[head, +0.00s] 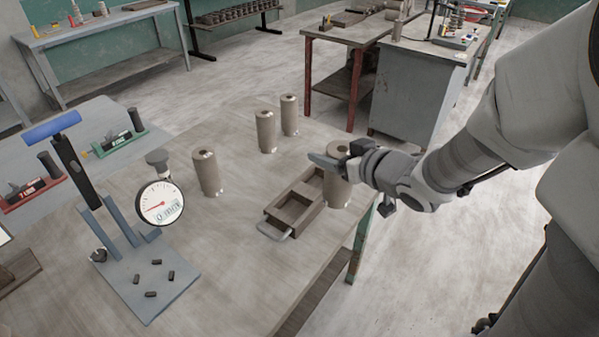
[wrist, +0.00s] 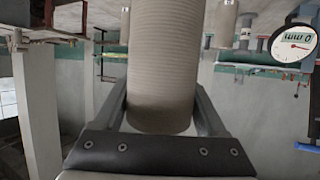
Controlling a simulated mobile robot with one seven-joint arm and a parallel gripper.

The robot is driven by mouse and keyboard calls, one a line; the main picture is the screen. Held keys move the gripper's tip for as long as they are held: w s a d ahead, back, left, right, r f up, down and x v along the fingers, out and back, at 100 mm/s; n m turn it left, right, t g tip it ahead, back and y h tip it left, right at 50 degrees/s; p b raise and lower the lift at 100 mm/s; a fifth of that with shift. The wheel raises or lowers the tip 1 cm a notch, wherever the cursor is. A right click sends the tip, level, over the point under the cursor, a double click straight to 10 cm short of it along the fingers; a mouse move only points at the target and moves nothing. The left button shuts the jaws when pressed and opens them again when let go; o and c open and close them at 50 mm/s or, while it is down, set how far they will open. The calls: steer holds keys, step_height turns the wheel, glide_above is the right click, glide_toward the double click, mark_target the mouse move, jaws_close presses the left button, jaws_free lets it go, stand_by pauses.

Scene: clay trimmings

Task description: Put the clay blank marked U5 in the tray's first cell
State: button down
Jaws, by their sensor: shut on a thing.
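My gripper (head: 335,164) is shut on a clay blank (head: 337,192), a grey-brown upright cylinder with a hole in its top. In the wrist view the blank (wrist: 160,65) stands between both fingers, and its ridged side fills the gap. No marking is readable on it, so I cannot tell whether it is U5. The tray (head: 272,214) is a shallow wooden box with cells and a metal handle at its near end. Its visible cells look empty. The held blank is at the tray's right far side and hides part of it; I cannot tell whether it touches the table.
Three more blanks stand on the table: one left of the tray (head: 208,174), two behind it (head: 266,132) (head: 289,116). A blue-handled press (head: 75,165) with a dial gauge (head: 159,203) stands at left, with dark trimmings on its plate. The table's right edge is close to the tray.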

steer(key=shift+w+d, duration=0.15)
steer(key=shift+d, duration=0.1)
steer(key=w+a+f+b, duration=0.6)
steer(key=a+f, duration=0.3)
steer(key=f, duration=0.2)
steer(key=shift+a, duration=0.4)
steer(key=shift+f, duration=0.15)
jaws_free()
